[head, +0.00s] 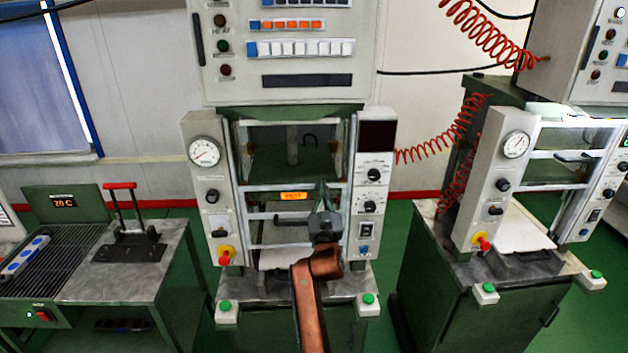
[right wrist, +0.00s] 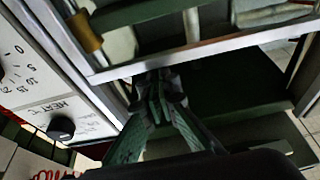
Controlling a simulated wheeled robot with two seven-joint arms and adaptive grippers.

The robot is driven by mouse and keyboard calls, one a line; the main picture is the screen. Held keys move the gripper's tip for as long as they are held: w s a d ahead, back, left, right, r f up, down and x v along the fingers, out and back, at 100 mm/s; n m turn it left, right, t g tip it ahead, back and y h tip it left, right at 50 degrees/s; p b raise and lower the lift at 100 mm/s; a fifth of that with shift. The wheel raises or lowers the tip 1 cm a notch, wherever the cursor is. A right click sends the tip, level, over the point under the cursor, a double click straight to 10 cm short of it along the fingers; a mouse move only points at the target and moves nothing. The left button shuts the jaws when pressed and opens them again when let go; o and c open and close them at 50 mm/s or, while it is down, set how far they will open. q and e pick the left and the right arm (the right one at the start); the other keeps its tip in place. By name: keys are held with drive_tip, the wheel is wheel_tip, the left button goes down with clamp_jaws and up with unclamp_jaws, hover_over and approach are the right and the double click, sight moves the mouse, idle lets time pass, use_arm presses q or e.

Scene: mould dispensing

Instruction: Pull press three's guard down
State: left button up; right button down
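A press (head: 197,195) stands upright in the middle of the head view, with a gauge on its left column and dials on its right. Its guard (head: 265,187), a pale metal frame with clear panes, spans the opening between the columns. A dark bar handle (head: 290,219) shows low in the opening. My right gripper (head: 321,186) is in front of the guard, right of centre. In the right wrist view its green fingers (right wrist: 157,84) come together just below the guard's pale rail (right wrist: 215,47). Whether anything thin is between the tips is hidden. My left gripper is not in view.
A second press (head: 487,190) stands at the right with coiled red hoses. A bench (head: 180,260) with a red-handled tool (head: 122,208) is at the left. Green buttons (head: 368,299) sit at the middle press's front corners. Green floor shows between the stations.

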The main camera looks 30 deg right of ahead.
sight(321, 204)
use_arm(q)
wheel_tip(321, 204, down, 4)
drive_tip(key=b, duration=0.3)
use_arm(e)
wheel_tip(321, 204, down, 6)
drive_tip(key=shift+f, duration=0.15)
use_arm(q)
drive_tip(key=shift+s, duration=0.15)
use_arm(e)
drive_tip(key=shift+f, duration=0.1)
drive_tip(key=shift+s+a+f, duration=0.1)
drive_tip(key=shift+s+f, duration=0.05)
drive_tip(key=shift+s, duration=0.05)
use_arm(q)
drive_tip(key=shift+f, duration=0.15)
use_arm(e)
drive_tip(key=r+v, duration=0.1)
drive_tip(key=v, duration=0.5)
drive_tip(key=shift+s+a+f, duration=0.15)
drive_tip(key=shift+s+a, duration=0.05)
drive_tip(key=shift+s, duration=0.25)
